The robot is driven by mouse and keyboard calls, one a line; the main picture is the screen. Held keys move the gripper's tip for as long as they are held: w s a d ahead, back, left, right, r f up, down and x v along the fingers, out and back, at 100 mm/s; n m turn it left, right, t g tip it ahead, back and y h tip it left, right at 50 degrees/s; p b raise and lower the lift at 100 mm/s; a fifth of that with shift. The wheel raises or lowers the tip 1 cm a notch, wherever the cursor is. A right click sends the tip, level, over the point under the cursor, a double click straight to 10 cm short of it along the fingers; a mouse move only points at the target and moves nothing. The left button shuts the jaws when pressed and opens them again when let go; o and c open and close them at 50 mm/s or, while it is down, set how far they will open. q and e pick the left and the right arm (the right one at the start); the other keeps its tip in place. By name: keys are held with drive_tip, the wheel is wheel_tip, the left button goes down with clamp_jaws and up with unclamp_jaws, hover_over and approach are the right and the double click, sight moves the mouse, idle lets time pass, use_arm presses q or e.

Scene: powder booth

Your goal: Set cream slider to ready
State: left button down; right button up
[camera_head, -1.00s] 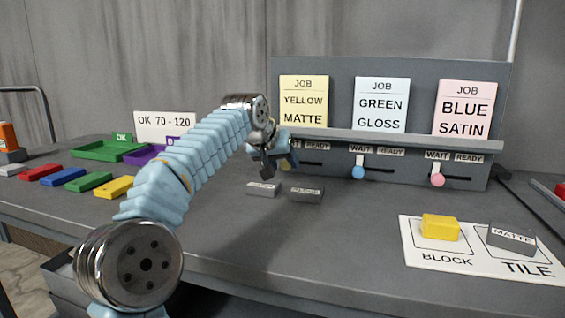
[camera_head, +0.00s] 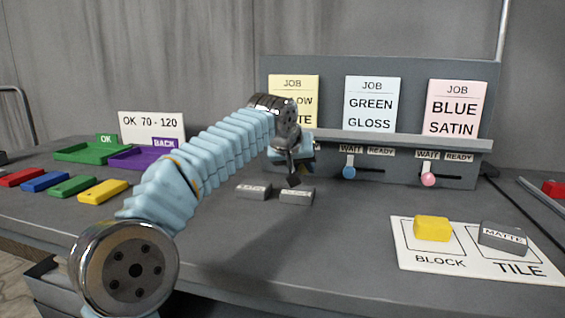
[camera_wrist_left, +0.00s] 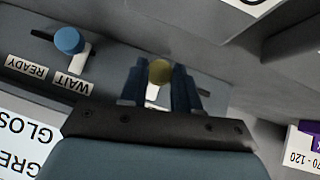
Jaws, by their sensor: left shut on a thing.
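The cream slider's round yellowish knob (camera_wrist_left: 160,72) is between the two blue fingers of my left gripper (camera_wrist_left: 160,84) in the left wrist view. The gripper is shut on it. My right gripper is not in view.
A blue slider (camera_head: 349,172) and a pink slider (camera_head: 429,179) stand at their WAIT ends, to the right. Two grey tiles (camera_head: 296,197) lie on the table below the gripper. A white mat (camera_head: 410,250) holds a yellow block (camera_head: 433,228) and a MATTE tile (camera_head: 503,237).

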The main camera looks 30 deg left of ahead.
use_arm(q)
drive_tip(key=shift+d, duration=0.25)
drive_tip(key=c, duration=0.8)
unclamp_jaws()
drive_tip(key=v, duration=1.3)
drive_tip(key=shift+s+r+p, duration=0.3)
drive_tip(key=shift+p, duration=0.1)
